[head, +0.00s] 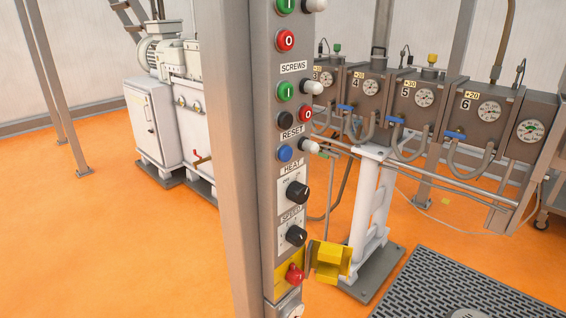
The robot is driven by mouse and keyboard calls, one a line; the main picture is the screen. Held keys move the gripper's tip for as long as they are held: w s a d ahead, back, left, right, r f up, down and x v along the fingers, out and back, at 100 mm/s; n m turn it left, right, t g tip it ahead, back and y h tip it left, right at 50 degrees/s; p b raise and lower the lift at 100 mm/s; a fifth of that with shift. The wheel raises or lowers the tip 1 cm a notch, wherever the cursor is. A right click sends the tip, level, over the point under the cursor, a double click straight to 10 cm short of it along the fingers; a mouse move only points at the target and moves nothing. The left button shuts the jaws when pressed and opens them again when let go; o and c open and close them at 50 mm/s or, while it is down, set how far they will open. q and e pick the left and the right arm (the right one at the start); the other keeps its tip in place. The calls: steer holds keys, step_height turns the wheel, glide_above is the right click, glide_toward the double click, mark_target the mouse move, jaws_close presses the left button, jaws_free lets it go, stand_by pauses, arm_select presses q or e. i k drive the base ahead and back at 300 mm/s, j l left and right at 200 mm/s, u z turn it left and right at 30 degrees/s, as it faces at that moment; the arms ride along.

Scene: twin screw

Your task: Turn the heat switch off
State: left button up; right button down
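The heat switch (297,194) is a black rotary knob on a pale plate under the HEAT label (292,167). It sits on the narrow grey control panel (270,120) in the middle of the head view. Its pointer is too small to read for certain. A similar black speed knob (295,235) sits just below it, under the SPEED label. A blue reset button (284,153) is just above. Neither of my grippers shows in the head view.
A red emergency button (294,274) with a yellow guard (330,262) sticks out low on the panel. Grey machine blocks with gauges (430,100) stand behind at right. Open orange floor (110,240) lies at left.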

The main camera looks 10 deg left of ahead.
mark_target(298, 193)
steer(key=l, duration=0.85)
steer(key=k+l+u, duration=0.1)
steer(key=l, duration=1.6)
steer(key=i+j, duration=0.1)
steer(key=j, duration=0.35)
